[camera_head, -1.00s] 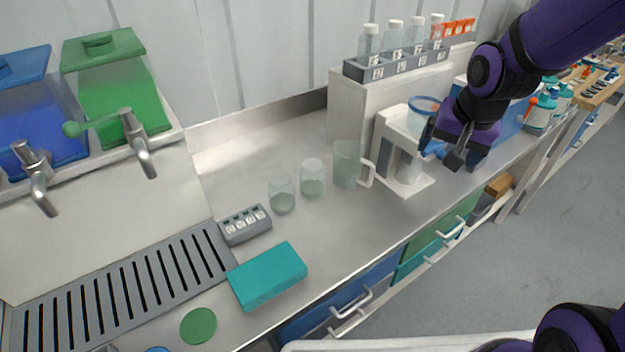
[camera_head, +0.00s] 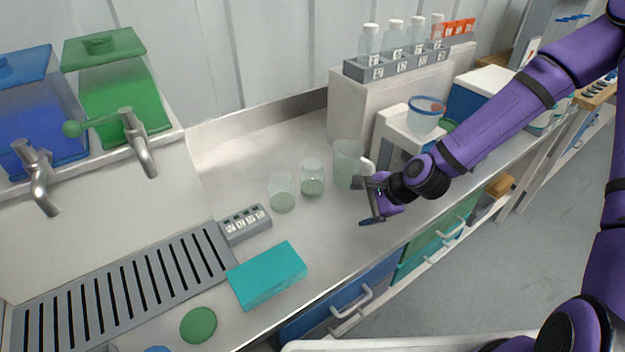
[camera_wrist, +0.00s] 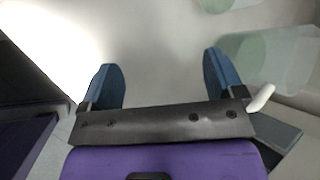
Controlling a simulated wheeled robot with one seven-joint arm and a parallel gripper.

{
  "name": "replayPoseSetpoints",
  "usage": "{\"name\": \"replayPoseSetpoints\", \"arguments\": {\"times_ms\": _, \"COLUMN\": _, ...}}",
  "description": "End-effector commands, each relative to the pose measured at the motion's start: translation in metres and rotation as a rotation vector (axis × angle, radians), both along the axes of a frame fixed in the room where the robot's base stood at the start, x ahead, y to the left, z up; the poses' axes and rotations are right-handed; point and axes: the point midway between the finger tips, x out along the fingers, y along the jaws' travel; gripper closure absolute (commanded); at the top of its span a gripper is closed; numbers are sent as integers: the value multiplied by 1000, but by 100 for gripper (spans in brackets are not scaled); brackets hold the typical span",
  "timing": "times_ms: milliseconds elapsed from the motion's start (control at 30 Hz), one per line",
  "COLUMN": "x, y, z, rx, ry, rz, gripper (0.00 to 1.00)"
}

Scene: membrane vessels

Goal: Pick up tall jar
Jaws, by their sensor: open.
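Two clear glass jars with greenish bottoms stand upright on the steel bench in the head view: a left one (camera_head: 281,193) and a right one (camera_head: 312,178). I cannot tell for sure which is the tall jar. Right of them is a clear pitcher (camera_head: 347,165) with a pale handle. My gripper (camera_head: 367,202) is open and empty, low over the bench, just in front of the pitcher. In the wrist view my blue fingers (camera_wrist: 163,78) are spread with bare bench between them. The pitcher (camera_wrist: 290,60) shows at the right there, and part of a glass vessel (camera_wrist: 218,4) at the top edge.
A grey labelled block (camera_head: 244,224) and a teal box (camera_head: 267,276) lie left of the jars. A white stand (camera_head: 396,132) holding a blue-rimmed vessel (camera_head: 426,112) is behind my gripper. The bench's front edge is close. Bare bench lies in front of the jars.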

Motion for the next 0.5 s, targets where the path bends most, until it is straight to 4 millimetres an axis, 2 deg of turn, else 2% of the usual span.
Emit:
{"name": "replayPoseSetpoints", "arguments": {"times_ms": 200, "x": 11, "y": 27, "z": -9, "rx": 248, "ry": 98, "rz": -232, "gripper": 13}}
{"name": "replayPoseSetpoints", "arguments": {"times_ms": 500, "x": 35, "y": 43, "z": -2, "rx": 575, "ry": 234, "rz": -564, "gripper": 13}}
